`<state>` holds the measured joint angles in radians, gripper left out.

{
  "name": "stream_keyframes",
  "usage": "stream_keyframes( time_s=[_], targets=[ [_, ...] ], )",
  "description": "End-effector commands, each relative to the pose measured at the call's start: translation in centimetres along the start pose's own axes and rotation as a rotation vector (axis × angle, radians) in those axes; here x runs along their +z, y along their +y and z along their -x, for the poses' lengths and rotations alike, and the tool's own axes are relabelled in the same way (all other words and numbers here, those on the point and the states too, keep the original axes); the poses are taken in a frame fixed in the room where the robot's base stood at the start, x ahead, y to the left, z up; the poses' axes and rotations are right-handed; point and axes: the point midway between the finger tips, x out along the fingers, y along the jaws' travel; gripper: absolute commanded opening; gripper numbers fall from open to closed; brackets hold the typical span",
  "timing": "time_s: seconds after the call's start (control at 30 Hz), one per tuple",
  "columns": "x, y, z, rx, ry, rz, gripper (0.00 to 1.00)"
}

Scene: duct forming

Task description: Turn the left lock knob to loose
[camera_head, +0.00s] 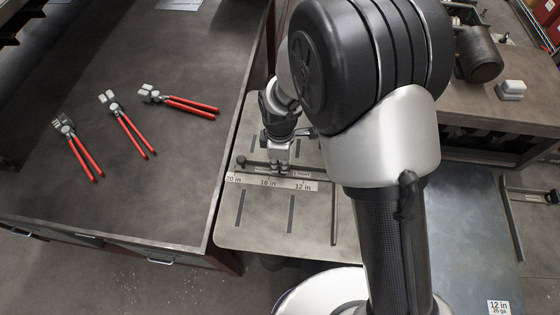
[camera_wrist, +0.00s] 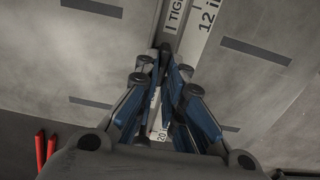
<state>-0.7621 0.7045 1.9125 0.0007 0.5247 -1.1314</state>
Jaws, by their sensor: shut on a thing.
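My gripper (camera_head: 279,167) is down at the dark fence bar on the small grey table, just behind the scale strip (camera_head: 250,179) near its 16 in mark. In the wrist view, its blue fingers (camera_wrist: 166,53) come together at the tips, shut on the left lock knob. The fingers hide nearly all of the knob, so I cannot tell its angle. A label reading TIG, the rest cut off, lies just beyond the fingertips in the wrist view. A dark round end piece (camera_head: 241,160) sits at the left end of the bar, apart from the gripper.
Several red-handled tools (camera_head: 129,128) lie on the big dark table (camera_head: 190,160) at left. A similar bar with a dark end (camera_head: 553,196) is at right. A dark cylinder (camera_head: 480,54) and pale blocks (camera_head: 511,88) are at the back right. My arm hides the middle.

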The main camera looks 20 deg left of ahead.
Motion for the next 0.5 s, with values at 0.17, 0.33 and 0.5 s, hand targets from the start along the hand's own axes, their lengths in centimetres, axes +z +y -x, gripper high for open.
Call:
stream_keyframes(
  time_s=[0.17,0.33,0.5],
  targets=[
    [-0.05,0.09,0.08,0.003,0.001,0.003,0.00],
    [-0.04,0.07,0.06,0.002,0.000,0.002,0.17],
    [-0.01,0.04,0.04,0.001,0.000,0.001,0.17]
  ],
)
